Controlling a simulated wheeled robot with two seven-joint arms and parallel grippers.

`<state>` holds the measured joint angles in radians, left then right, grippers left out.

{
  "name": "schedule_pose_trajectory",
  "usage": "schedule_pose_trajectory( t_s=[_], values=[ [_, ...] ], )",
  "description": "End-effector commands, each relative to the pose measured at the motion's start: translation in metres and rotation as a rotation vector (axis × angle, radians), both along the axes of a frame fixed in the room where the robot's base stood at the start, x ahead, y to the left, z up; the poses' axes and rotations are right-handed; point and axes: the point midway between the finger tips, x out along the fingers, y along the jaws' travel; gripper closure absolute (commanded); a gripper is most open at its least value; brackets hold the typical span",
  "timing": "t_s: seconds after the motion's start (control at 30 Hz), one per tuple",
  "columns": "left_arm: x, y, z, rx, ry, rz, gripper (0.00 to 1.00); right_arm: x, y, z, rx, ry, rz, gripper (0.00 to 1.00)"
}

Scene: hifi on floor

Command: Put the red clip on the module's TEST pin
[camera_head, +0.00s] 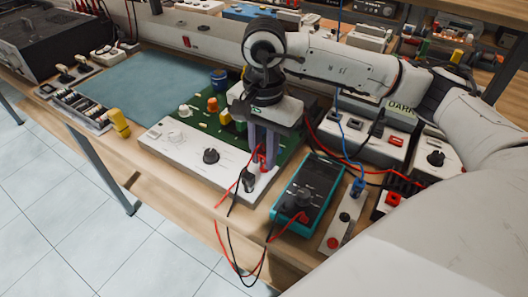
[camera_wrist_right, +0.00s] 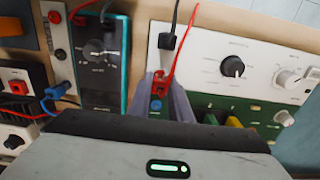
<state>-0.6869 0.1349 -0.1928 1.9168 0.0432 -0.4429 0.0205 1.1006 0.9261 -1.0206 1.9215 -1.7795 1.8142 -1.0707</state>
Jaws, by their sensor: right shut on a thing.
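The module has a white front panel (camera_head: 180,150) and a green circuit board (camera_head: 291,137); its panel also shows in the right wrist view (camera_wrist_right: 262,62). My right gripper (camera_head: 264,160) points down over the panel's right end. Its two grey fingers are shut on the red clip (camera_wrist_right: 160,80), a small part of which shows in the head view (camera_head: 262,156). A red lead runs from the clip. A blue round part (camera_wrist_right: 155,105) lies by the clip between the fingers; I cannot tell whether it is the TEST pin or whether the clip touches it. My left gripper is not in view.
A black clip (camera_head: 248,181) sits on the panel close to the gripper. The teal multimeter (camera_head: 305,195) lies to the right, with red and black leads hanging over the bench edge. Small boxes with blue and red leads crowd the right. A blue-green mat (camera_head: 150,85) is clear.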

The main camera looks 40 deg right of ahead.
Motion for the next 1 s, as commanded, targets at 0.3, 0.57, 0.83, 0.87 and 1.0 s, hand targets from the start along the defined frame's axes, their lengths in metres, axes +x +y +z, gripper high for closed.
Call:
schedule_pose_trajectory(
  t_s=[0.3,0.57,0.83,0.87,1.0],
  values=[
    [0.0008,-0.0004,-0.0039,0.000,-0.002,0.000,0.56,-0.0001,-0.0001,-0.0046,0.000,0.000,0.000,0.98],
    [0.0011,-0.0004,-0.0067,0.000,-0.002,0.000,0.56,-0.0001,-0.0001,-0.0077,0.000,0.000,0.000,0.98],
    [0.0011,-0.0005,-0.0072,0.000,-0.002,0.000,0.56,-0.0001,-0.0001,-0.0082,0.000,0.000,0.000,0.98],
    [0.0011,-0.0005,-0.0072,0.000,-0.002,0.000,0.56,-0.0001,-0.0001,-0.0083,0.000,0.000,0.000,0.98],
    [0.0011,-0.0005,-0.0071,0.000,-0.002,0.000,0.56,-0.0001,-0.0001,-0.0082,0.000,0.000,0.000,0.70]
  ],
)
